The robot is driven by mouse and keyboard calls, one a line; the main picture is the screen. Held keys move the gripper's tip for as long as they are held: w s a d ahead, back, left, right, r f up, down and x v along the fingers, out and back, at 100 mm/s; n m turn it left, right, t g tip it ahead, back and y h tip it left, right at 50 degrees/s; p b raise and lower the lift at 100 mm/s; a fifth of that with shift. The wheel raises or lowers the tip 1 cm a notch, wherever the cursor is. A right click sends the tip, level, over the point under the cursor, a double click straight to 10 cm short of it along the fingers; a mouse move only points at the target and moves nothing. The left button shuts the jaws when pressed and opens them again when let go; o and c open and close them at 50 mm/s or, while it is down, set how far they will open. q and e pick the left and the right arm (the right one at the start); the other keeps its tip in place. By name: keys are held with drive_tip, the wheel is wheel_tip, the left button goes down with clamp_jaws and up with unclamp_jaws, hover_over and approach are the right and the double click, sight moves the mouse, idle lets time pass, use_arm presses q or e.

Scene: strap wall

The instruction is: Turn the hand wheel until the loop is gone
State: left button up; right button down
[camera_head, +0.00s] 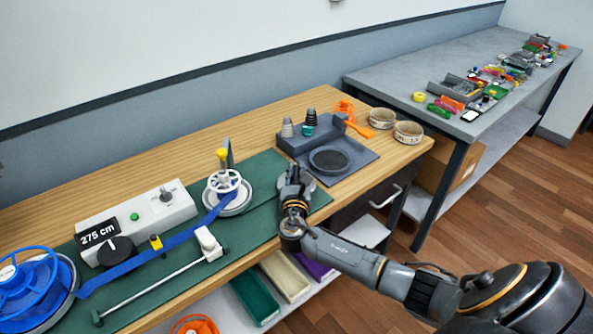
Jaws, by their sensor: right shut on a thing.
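A blue strap (130,269) runs across the green mat from the blue reel (32,290) at the left to a white spoked wheel (223,181) with a yellow knob. No clear loop can be made out in the strap. My right gripper (293,170) is right of the white wheel and apart from it. It is shut at a grey round part (310,184) on the mat's right end. Its fingers hide most of that part and what exactly they grip. My left gripper is not in view.
A white box (170,210) with a dial, a green button and a "275 cm" display stands behind the strap. A white-ended rod (160,288) lies in front. A grey fixture (329,161), orange items and two round tins (408,132) stand at the right. Bins sit below.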

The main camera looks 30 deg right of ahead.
drive_tip(key=shift+s+d+m+g+h, duration=0.1)
drive_tip(key=shift+m+g+h, duration=0.9)
drive_tip(key=shift+h, duration=0.2)
drive_tip(key=shift+s+f+m+g+h, duration=0.1)
drive_tip(key=shift+m+g+h, duration=0.7)
drive_tip(key=shift+g, duration=0.2)
drive_tip(key=shift+s+d+m+g+h+b, duration=0.2)
drive_tip(key=shift+m+g+h+b, duration=0.45)
drive_tip(key=shift+m+g, duration=0.6)
drive_tip(key=shift+s+d+m+g+h+b, duration=0.15)
drive_tip(key=shift+m+g+h+b, duration=0.5)
drive_tip(key=shift+g, duration=1)
drive_tip(key=shift+s+m, duration=0.15)
drive_tip(key=shift+m, duration=0.15)
drive_tip(key=c, duration=1.3)
unclamp_jaws()
